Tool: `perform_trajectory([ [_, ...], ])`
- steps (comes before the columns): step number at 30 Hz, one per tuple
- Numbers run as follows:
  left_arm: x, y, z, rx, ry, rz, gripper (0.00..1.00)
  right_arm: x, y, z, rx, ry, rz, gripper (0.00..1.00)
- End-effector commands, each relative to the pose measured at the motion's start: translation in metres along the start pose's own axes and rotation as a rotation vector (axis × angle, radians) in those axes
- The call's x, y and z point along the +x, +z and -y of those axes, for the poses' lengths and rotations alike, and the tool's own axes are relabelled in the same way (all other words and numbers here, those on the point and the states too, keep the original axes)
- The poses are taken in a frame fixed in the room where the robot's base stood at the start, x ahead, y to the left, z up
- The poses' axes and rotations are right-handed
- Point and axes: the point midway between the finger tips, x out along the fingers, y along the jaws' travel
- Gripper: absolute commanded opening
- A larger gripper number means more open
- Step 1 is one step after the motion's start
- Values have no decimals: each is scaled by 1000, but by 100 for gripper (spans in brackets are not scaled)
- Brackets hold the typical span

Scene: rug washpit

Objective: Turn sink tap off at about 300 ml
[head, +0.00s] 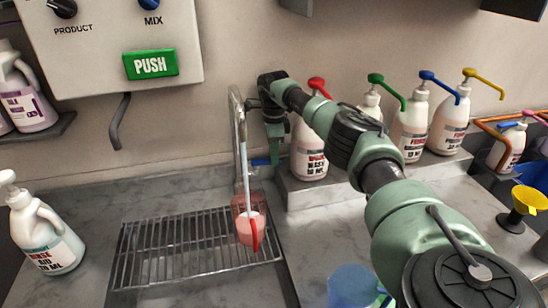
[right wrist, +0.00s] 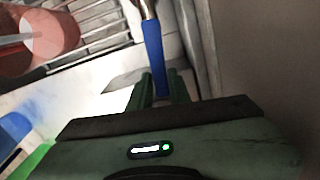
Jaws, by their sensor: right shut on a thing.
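The steel tap (head: 238,110) rises behind the sink grate, with a blue lever (head: 261,162) at its right side. My right gripper (head: 273,155) is at the lever. In the right wrist view its fingers (right wrist: 160,92) are shut on the end of the blue lever (right wrist: 153,55), and the jug (right wrist: 45,35) is at upper left. My left gripper is out of view.
The sink grate (head: 180,250) lies under the jug. Several pump bottles stand on the ledge behind my right arm, including a red-topped one (head: 308,150). A blue cup (head: 352,288) is at the front, a rinse-aid bottle (head: 45,235) at left. A dispenser panel (head: 110,25) hangs above.

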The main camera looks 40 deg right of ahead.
Motion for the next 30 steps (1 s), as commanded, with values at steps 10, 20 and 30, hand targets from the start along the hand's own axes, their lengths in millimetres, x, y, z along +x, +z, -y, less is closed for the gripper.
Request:
perform_trajectory([
  [10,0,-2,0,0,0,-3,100,0,2,0,-19,-2,3,27],
  [20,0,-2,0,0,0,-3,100,0,1,0,-18,-1,1,41],
  [30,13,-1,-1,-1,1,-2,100,-40,2,1,-18,-6,3,41],
])
